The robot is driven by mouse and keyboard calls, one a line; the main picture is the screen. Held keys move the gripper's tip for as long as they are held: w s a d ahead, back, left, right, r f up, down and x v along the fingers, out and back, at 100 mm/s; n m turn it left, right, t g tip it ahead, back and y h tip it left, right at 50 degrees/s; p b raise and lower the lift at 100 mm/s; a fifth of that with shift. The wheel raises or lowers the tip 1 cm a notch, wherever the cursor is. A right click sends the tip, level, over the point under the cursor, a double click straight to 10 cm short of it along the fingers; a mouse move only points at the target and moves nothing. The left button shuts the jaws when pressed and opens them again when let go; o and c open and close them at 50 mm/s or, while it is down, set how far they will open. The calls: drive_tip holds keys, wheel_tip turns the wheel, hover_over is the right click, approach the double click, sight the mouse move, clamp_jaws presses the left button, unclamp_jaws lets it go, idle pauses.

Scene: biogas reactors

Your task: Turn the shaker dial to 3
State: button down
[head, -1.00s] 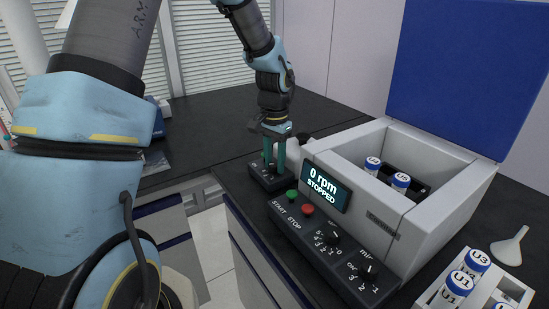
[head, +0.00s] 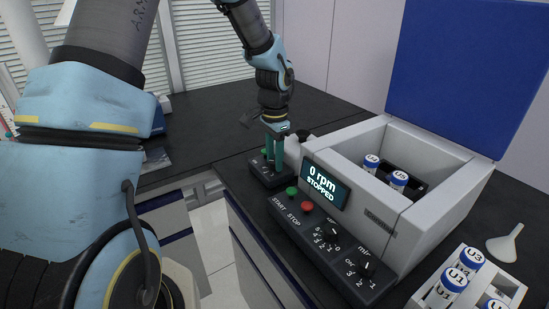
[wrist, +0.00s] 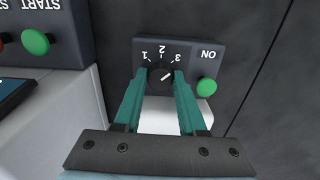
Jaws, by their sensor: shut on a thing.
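A small black control box (head: 268,176) stands beside the large shaker cabinet. In the wrist view its dark dial (wrist: 161,82) has marks 1, 2 and 3 around its upper side. The dial's white pointer slants to the upper right, on the side of the 3. My gripper (wrist: 161,79) has its two teal fingers shut on the dial, one on each side. In the head view my gripper (head: 274,158) points down onto the box, and its fingers hide most of the dial there.
A green button (wrist: 207,87) marked ON sits close beside the right finger. The cabinet's front panel has a green START button (head: 292,191), a red STOP button (head: 307,208) and two knobs. The display (head: 326,186) reads 0 rpm, STOPPED. A rack of tubes (head: 425,297) stands at lower right.

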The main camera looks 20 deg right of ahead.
drive_tip(key=shift+c, duration=2.4)
unclamp_jaws()
drive_tip(key=shift+r, duration=0.1)
wheel_tip(320, 180, up, 11)
drive_tip(key=b, duration=0.2)
drive_tip(key=shift+f, duration=0.2)
drive_tip(key=s+a+f+n, duration=0.1)
drive_tip(key=a+n, duration=0.3)
drive_tip(key=a, duration=0.5)
drive_tip(key=s+a+f+n+t, duration=0.1)
drive_tip(key=s+a+n, duration=0.3)
drive_tip(key=a, duration=0.5)
drive_tip(key=s+a+f+n, duration=0.2)
drive_tip(key=a+n, duration=0.4)
drive_tip(key=a, duration=0.3)
drive_tip(key=shift+s+a+f+t, duration=0.25)
drive_tip(key=shift+s+f+t, duration=0.05)
drive_tip(key=shift+s+f, duration=0.05)
